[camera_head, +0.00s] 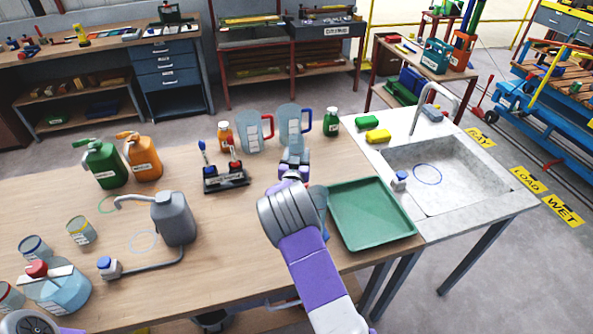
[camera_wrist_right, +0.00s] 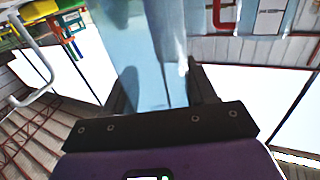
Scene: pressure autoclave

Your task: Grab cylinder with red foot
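I cannot make out a cylinder with a red foot for certain. A bluish, partly hidden shape (camera_head: 319,197) shows beside my right arm, next to the tray. My right gripper (camera_head: 295,156) is over the table, in front of a clear jug with a blue handle (camera_head: 289,124). In the right wrist view, its fingers (camera_wrist_right: 163,92) stand apart, with a pale blue see-through body (camera_wrist_right: 145,45) beyond and between them. Contact cannot be told. Only a piece of my left arm shows at the bottom left corner; its gripper is out of view.
A red-handled jug (camera_head: 251,132) and a black rack (camera_head: 226,181) stand left of my right gripper. A green tray (camera_head: 411,232) lies right of my arm, before the sink (camera_head: 455,190). A grey wash bottle (camera_head: 175,218) and several bottles stand at left.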

